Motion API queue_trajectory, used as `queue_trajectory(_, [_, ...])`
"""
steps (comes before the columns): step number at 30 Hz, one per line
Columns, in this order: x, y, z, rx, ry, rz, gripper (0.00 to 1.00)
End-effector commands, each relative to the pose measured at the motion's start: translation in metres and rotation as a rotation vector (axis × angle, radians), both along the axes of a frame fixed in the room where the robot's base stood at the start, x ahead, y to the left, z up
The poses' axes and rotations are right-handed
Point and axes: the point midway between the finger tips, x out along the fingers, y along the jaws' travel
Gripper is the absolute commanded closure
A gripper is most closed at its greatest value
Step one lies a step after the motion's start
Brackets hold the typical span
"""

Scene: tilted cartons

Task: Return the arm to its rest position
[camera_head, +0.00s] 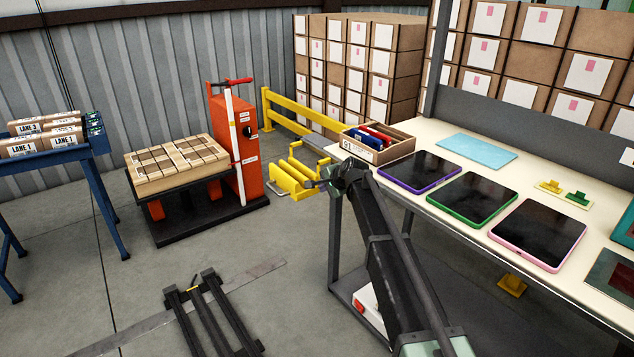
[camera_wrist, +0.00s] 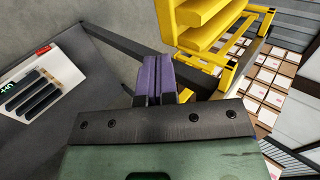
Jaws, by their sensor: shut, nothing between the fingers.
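My arm (camera_head: 385,240) reaches up from the bottom of the head view, beside the table's near left edge. My gripper (camera_head: 312,184) is at its far end, close to a yellow slotted holder (camera_head: 290,180); I cannot tell whether they touch. In the wrist view my purple fingers (camera_wrist: 155,78) are together with nothing between them. The yellow holder (camera_wrist: 205,25) shows just beyond and to the right of them there.
The table (camera_head: 430,200) holds a carton (camera_head: 398,150) with red and blue items, and several framed dark panels (camera_head: 482,200). An orange machine (camera_head: 235,130) and pallet of boxes (camera_head: 172,165) stand left. A dark rail frame (camera_head: 208,310) lies on open floor.

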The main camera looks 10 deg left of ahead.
Motion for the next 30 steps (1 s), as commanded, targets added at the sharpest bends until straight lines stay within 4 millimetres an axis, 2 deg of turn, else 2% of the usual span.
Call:
queue_trajectory(1, [-0.012, -0.008, 0.023, 0.000, 0.000, 0.000, 1.00])
queue_trajectory(4, [-0.024, -0.021, 0.038, 0.000, 0.000, 0.000, 1.00])
queue_trajectory(8, [-0.032, -0.030, 0.044, 0.000, 0.001, 0.001, 1.00])
queue_trajectory(14, [-0.037, -0.032, 0.038, -0.050, -0.013, 0.066, 1.00])
queue_trajectory(17, [-0.091, -0.049, 0.022, -0.242, -0.006, 0.274, 1.00])
queue_trajectory(18, [-0.122, -0.064, 0.015, -0.324, 0.005, 0.360, 1.00])
queue_trajectory(20, [-0.172, -0.094, 0.005, -0.439, 0.036, 0.477, 1.00])
queue_trajectory(21, [-0.205, -0.116, 0.000, -0.510, 0.061, 0.550, 1.00])
queue_trajectory(24, [-0.280, -0.166, -0.009, -0.640, 0.136, 0.691, 1.00])
queue_trajectory(30, [-0.401, -0.242, -0.013, -0.771, 0.284, 0.803, 1.00])
